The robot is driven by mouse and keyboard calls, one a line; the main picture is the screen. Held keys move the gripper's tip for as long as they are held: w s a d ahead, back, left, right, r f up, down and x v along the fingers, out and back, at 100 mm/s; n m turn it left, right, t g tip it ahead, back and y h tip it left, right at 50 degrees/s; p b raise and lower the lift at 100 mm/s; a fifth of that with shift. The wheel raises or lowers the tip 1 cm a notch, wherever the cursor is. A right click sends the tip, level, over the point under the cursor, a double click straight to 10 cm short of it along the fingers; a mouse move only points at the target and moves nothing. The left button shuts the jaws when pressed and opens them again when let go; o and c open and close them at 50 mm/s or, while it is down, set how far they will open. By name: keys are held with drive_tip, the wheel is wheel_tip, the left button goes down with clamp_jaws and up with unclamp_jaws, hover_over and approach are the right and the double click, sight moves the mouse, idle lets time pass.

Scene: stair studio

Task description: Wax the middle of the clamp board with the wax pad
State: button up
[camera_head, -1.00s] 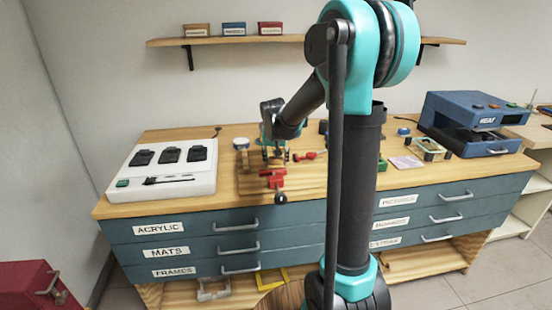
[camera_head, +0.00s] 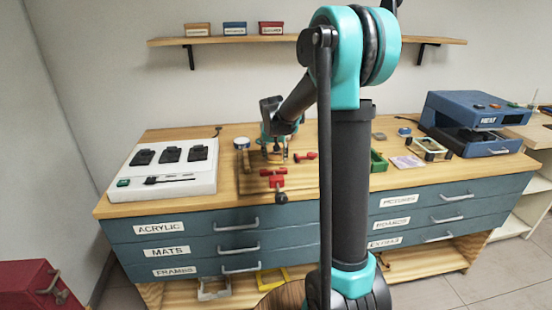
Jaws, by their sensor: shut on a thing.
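The clamp board (camera_head: 303,182) is a wooden board on the cabinet top, with a red clamp (camera_head: 273,179) at its front and another red clamp (camera_head: 305,156) toward its right. My gripper (camera_head: 275,152) points down over the middle of the board, between and behind the clamps. It is shut on the wax pad, which is small and mostly hidden by the fingers. I cannot tell whether the pad touches the board. My arm hides part of the cabinet top to the right.
A white panel (camera_head: 195,188) with black pieces lies to the left. A round tin (camera_head: 241,143) stands behind the board's left side. A green tray (camera_head: 378,161), a pink sheet (camera_head: 408,162) and a blue heat press (camera_head: 470,123) are to the right. A shelf (camera_head: 300,40) hangs above.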

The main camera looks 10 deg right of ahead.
sight(265, 163)
drive_tip(key=shift+w+f, duration=0.1)
drive_tip(key=shift+w, duration=1.8)
drive_tip(key=shift+a, duration=1.05)
drive_tip(key=shift+c, duration=1.2)
drive_tip(key=shift+s+a, duration=0.2)
drive_tip(key=shift+s, duration=0.25)
drive_tip(key=c, duration=0.3)
drive_tip(key=shift+s+d, duration=0.15)
drive_tip(key=shift+s, duration=3.15)
drive_tip(key=shift+a, duration=0.95)
drive_tip(key=shift+w, duration=3.8)
